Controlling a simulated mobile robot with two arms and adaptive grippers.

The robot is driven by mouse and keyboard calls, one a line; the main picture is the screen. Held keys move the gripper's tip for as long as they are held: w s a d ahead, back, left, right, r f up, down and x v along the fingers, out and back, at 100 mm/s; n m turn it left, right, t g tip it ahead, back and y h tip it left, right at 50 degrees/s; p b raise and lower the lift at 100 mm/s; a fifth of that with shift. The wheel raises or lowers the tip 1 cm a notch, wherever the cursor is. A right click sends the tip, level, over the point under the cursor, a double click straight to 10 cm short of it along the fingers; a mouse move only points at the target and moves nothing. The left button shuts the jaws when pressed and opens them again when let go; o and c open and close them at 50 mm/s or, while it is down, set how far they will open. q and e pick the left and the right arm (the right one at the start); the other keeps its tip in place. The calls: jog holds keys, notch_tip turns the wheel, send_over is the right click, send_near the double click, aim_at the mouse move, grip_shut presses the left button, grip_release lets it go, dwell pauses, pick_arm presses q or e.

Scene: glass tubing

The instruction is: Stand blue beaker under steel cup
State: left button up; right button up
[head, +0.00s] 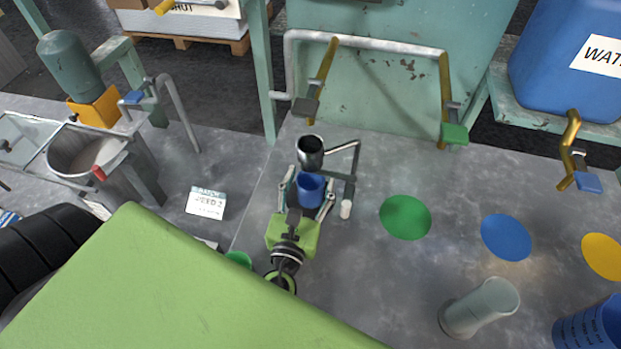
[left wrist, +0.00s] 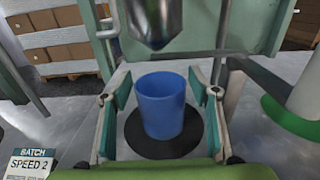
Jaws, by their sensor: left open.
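The blue beaker (head: 309,188) stands upright between the two spread fingers of my left gripper (head: 311,196). In the left wrist view the blue beaker (left wrist: 161,108) stands on a dark round disc (left wrist: 186,141), with gaps between it and the open fingers of my left gripper (left wrist: 160,96). The steel cup (head: 309,151) is on a bracket just beyond the beaker in the head view. In the left wrist view the steel cup's underside (left wrist: 154,22) shows above and beyond the beaker. My right gripper is not in view.
A bracket arm (head: 349,165) with a small white cylinder (head: 346,209) is close to the right. A green disc (head: 405,217) and a blue disc (head: 506,237) lie flat further right. A grey-green cylinder (head: 478,307) stands near the front. A batch card (head: 206,203) is at the left.

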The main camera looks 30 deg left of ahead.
pick_arm(q)
jog(key=b+v, duration=0.2)
jog(key=v, duration=0.9)
jog(key=shift+f+b, duration=0.1)
jog(key=shift+b, duration=0.2)
jog(key=shift+s, duration=0.35)
